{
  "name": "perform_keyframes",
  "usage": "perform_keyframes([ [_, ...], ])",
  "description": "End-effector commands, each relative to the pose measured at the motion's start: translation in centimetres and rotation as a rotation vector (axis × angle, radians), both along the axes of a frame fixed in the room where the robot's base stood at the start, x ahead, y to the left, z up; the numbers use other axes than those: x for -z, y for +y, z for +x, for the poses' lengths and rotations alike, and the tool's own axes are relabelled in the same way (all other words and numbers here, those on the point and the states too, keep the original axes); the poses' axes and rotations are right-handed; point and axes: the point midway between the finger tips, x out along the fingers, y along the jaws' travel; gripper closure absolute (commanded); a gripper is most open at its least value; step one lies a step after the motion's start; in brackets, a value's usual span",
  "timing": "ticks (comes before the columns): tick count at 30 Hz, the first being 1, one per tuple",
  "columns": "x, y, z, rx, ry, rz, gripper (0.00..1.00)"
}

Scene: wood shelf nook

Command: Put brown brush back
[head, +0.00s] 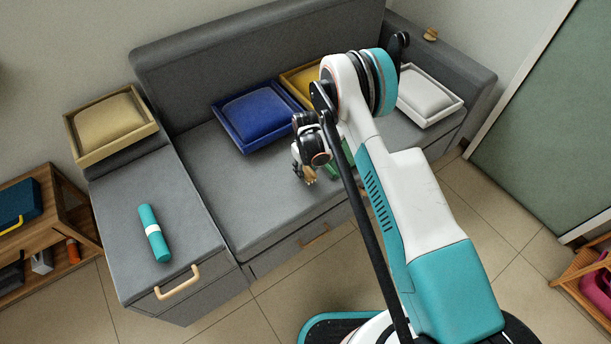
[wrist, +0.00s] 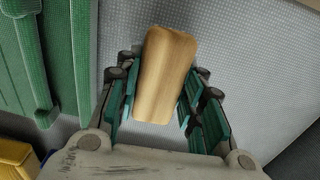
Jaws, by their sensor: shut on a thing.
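My gripper (head: 307,174) hangs low over the front part of the grey sofa seat (head: 240,195). It is shut on a tan-brown wooden piece, which I take to be the brown brush (wrist: 165,75). In the wrist view its smooth wooden back lies between the teal finger pads, over grey fabric. No bristles show, and I cannot tell whether it touches the seat. In the head view only a small tan part of it (head: 311,177) shows under the fingers.
A green tray (wrist: 72,60) lies close beside the brush, partly behind my arm in the head view. Blue (head: 228,128), yellow (head: 290,74), white (head: 455,103) and tan (head: 73,130) trays hold cushions. A teal roll (head: 154,232) lies left. A wooden shelf (head: 62,205) stands far left.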

Motion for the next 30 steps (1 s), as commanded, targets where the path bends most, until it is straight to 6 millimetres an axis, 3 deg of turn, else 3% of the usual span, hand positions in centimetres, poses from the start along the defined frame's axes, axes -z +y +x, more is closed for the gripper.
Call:
perform_keyframes([
  [6, 3.3, 0.0, 0.0, 0.000, 0.000, 0.000, 0.90],
  [18, 3.7, 0.0, 0.0, 0.000, 0.000, 0.000, 0.90],
  [19, 3.6, 0.0, 0.0, 0.000, 0.000, 0.000, 0.60],
  [21, 3.6, 0.0, 0.0, 0.000, 0.000, 0.000, 0.44],
  [30, 3.6, 0.0, 0.0, 0.000, 0.000, 0.000, 0.44],
])
